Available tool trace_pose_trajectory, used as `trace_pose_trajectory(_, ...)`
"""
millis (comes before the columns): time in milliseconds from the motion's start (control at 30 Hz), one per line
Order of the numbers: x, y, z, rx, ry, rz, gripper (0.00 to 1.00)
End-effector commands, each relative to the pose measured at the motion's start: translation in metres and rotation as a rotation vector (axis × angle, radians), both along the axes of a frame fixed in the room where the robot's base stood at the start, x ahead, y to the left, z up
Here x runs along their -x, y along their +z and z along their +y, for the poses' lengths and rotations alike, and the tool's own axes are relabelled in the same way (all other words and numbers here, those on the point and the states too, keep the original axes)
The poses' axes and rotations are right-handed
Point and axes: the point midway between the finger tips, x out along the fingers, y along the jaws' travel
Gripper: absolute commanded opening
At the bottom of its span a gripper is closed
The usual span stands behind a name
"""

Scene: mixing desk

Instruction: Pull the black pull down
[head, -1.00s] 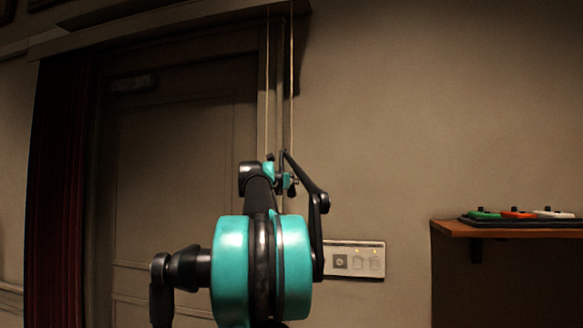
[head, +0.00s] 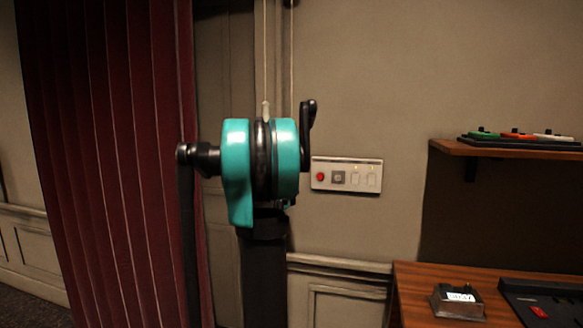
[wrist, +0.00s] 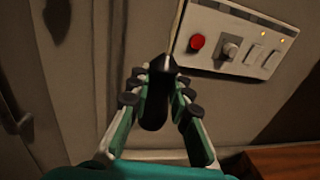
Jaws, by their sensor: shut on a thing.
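The black pull (wrist: 155,112) is a dark, rounded piece between my fingers in the wrist view. My gripper (wrist: 160,84) is shut on it, with teal, black-tipped fingers on both sides. My arm hides the gripper and the pull in the head view.
A wall plate (head: 346,175) with a red button, a knob and switches is close by. A red curtain (head: 110,150) hangs at left. A shelf (head: 505,149) and a wooden desk (head: 410,295) with devices stand at right.

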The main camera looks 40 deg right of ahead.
Motion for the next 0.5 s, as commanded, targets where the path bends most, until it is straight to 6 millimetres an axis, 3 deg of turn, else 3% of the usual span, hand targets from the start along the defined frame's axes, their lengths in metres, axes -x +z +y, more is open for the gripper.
trace_pose_trajectory(33, 0.0, -0.018, 0.0, -0.001, -0.001, -0.001, 0.0)
trace_pose_trajectory(200, 0.0, -0.062, 0.0, -0.001, -0.001, -0.001, 0.0)
trace_pose_trajectory(500, 0.0, -0.11, 0.0, -0.001, -0.001, -0.001, 0.0)
